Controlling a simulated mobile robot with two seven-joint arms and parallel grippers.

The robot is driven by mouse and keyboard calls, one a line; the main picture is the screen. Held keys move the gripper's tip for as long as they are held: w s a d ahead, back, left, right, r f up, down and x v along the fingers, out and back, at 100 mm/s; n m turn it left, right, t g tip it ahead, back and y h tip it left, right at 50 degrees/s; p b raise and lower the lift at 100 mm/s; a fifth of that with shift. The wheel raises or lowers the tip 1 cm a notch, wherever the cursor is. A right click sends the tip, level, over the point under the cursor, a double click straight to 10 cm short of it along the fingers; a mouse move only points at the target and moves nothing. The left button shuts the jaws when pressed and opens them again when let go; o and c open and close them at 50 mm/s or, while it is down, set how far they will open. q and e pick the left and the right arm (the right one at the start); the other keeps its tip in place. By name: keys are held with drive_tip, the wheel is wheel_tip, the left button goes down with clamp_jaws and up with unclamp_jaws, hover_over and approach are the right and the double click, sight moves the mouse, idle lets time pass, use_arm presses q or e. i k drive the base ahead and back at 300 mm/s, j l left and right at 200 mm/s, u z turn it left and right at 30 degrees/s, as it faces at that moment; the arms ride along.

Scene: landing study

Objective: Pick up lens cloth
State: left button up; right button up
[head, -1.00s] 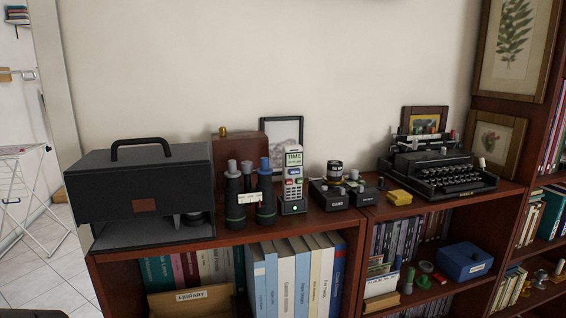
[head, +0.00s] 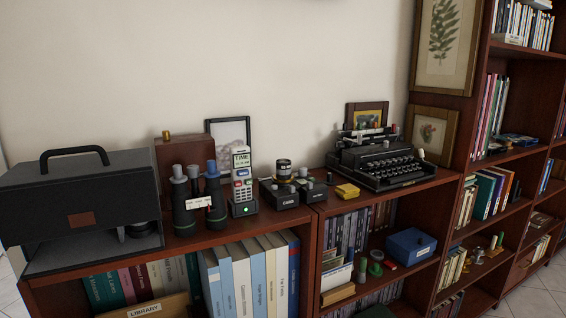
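A small yellow folded piece (head: 347,190), which looks like the lens cloth, lies on the bookcase top near its front edge. It sits between the small dark boxes (head: 286,197) on its left and the black typewriter (head: 382,165) on its right. It appears apart from both. Neither of my grippers is in view.
A cordless phone (head: 242,182), binoculars (head: 199,200) and a black case (head: 80,205) stand further left on the bookcase top. Framed pictures lean behind. Shelves below hold books and a blue box (head: 411,245). Only a narrow bare strip surrounds the yellow piece.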

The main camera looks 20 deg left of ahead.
sight(345, 192)
drive_tip(key=i+l+u, duration=0.25)
drive_tip(key=l, duration=0.4)
drive_tip(key=i+l+u, duration=0.1)
drive_tip(key=i+l, duration=0.15)
drive_tip(key=i+l+u, duration=0.15)
drive_tip(key=l, duration=0.3)
